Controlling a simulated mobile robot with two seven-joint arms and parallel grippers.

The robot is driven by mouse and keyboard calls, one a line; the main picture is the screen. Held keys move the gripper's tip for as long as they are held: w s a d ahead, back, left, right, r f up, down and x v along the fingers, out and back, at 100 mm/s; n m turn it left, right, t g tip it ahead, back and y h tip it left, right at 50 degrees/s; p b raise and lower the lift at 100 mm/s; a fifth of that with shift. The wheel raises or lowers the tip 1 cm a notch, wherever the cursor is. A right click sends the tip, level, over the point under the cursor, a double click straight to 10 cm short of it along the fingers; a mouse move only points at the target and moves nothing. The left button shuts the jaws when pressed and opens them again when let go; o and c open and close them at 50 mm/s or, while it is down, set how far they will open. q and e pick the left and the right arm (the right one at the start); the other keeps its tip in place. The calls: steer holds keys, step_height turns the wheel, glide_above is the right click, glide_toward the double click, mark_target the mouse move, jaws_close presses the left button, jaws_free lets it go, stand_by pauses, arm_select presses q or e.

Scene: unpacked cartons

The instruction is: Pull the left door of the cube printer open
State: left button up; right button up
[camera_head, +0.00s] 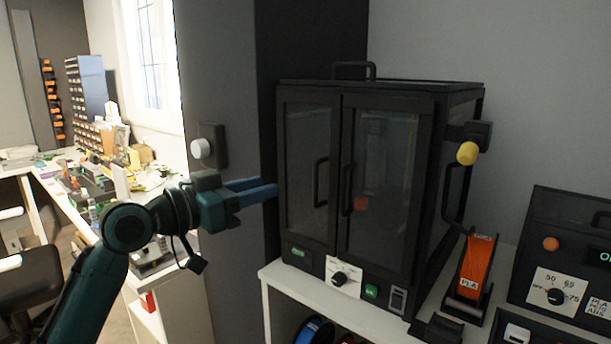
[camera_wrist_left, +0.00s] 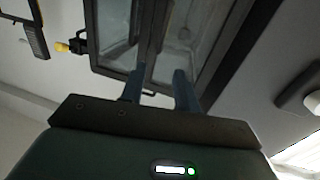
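The cube printer (camera_head: 430,100) is a black-framed box with two glazed front doors, both looking shut. The left door (camera_head: 300,140) has a black vertical bar handle (camera_head: 318,183) near its right edge. The right door (camera_head: 385,180) has its own handle (camera_head: 346,190) close by. My left gripper (camera_head: 262,189) is to the left of the left door, with blue fingers pointing at the printer and off the handle. In the left wrist view, its fingers (camera_wrist_left: 159,72) are apart with nothing visible between them, and the printer shows upside down behind. My right gripper is not in view.
A yellow knob (camera_head: 467,153) sticks out of the printer's right side. An orange PLA holder (camera_head: 475,265) and a black control box (camera_head: 568,255) stand to the right on the white shelf (camera_head: 290,283). A dark wall panel (camera_head: 222,90) stands behind my arm. A cluttered bench is at left.

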mark_target(314, 173)
arm_select(q)
steer(key=p+x, duration=0.1)
steer(key=x, duration=1)
steer(key=shift+p, duration=0.35)
steer(key=shift+s, duration=0.1)
steer(key=shift+c, duration=0.5)
jaws_close()
